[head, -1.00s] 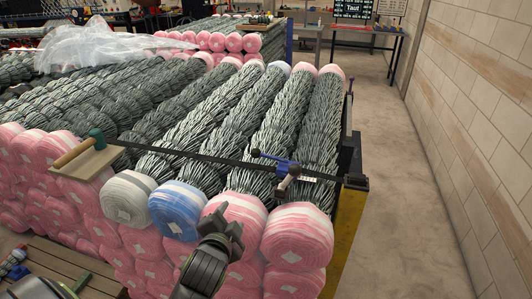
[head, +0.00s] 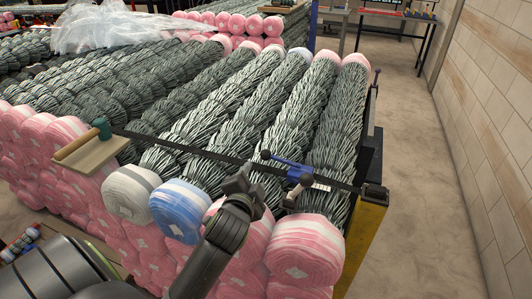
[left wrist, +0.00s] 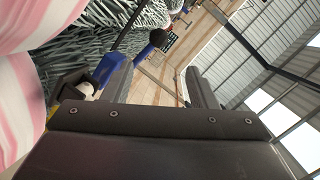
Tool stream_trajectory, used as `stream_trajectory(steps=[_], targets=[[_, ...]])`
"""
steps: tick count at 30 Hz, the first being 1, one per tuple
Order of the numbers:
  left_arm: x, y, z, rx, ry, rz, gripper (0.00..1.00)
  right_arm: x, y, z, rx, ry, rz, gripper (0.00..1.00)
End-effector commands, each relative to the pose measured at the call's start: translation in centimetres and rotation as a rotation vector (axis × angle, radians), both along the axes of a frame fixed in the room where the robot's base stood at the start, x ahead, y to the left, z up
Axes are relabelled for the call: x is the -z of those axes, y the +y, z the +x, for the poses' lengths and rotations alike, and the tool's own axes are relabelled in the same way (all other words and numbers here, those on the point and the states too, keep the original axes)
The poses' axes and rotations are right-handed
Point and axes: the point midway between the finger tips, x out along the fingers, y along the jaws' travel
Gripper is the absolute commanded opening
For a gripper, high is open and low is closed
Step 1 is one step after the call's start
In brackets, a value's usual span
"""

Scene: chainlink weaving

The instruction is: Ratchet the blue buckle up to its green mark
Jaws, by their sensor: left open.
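The blue buckle (head: 293,171) sits on the dark strap (head: 215,155) that runs across the wire rolls, near the strap's right end. It has black knobs, and a pale marked strip (head: 321,187) lies beside it. I cannot make out a green mark. My left gripper (head: 246,184) is open and empty, just left of the buckle and in front of the strap. In the left wrist view the buckle (left wrist: 105,68) shows beside and beyond the left finger of the open gripper (left wrist: 160,82), not between the fingers. My right gripper is not in view.
Pink, blue and white wrapped roll ends (head: 305,248) rise close below the gripper. A green-headed mallet (head: 85,140) lies on a board at the left. A dark post with a yellow side (head: 364,235) stands at the right, with clear floor (head: 420,200) beyond it.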

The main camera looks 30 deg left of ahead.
Motion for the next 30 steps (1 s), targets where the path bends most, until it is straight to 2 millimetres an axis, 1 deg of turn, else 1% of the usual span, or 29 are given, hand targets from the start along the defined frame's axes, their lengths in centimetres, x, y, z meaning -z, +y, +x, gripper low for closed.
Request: stream_trajectory(steps=[1, 3, 5, 8, 14, 18, 24, 30], targets=[[0.0, 0.3, 0.9, 0.001, 0.001, 0.003, 0.53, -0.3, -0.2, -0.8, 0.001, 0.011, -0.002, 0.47], [0.2, 0.8, 2.1, 0.000, 0.000, 0.003, 0.53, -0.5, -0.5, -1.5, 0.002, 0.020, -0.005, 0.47], [0.5, 1.2, 3.0, 0.000, 0.001, 0.002, 0.53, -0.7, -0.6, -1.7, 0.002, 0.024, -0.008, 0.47], [0.9, 1.7, 4.5, 0.000, 0.001, 0.002, 0.53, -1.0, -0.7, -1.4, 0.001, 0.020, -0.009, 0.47], [1.6, 2.9, 7.5, -0.001, 0.001, 0.001, 0.53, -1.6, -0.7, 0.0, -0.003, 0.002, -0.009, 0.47], [2.0, 3.6, 9.4, 0.000, 0.000, 0.001, 0.53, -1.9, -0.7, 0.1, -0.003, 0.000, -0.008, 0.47], [2.6, 4.5, 11.6, 0.000, 0.002, -0.002, 0.53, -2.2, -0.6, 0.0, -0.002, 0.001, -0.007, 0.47], [2.9, 4.9, 12.6, -0.001, 0.001, -0.001, 0.53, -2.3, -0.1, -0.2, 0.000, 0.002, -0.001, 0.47]])
